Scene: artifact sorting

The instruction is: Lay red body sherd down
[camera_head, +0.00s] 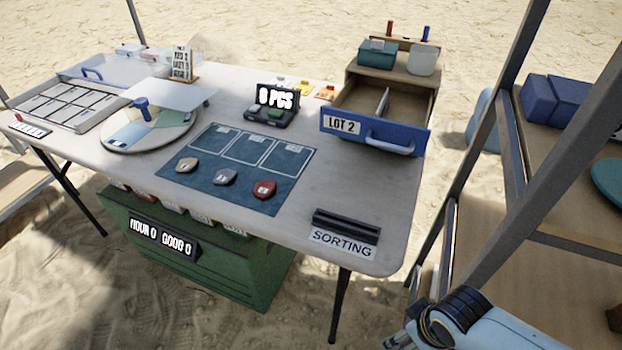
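A red sherd (264,189) lies flat on the dark blue mat (206,190) on the table, at the right end of a row of three. To its left lie a grey sherd (225,177) and a tan sherd (187,165). Each carries a small pale label. Three white-outlined boxes on the mat above the row are empty. No gripper touches the red sherd. Part of my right arm shows at the bottom right, but its gripper is not visible. My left gripper is out of view.
An open drawer (341,123) marked LOT 2 juts out at the right back. A black slotted holder (346,223) with a SORTING label stands near the front right edge. A round turntable (114,143) is at left. A shelf frame stands at far right.

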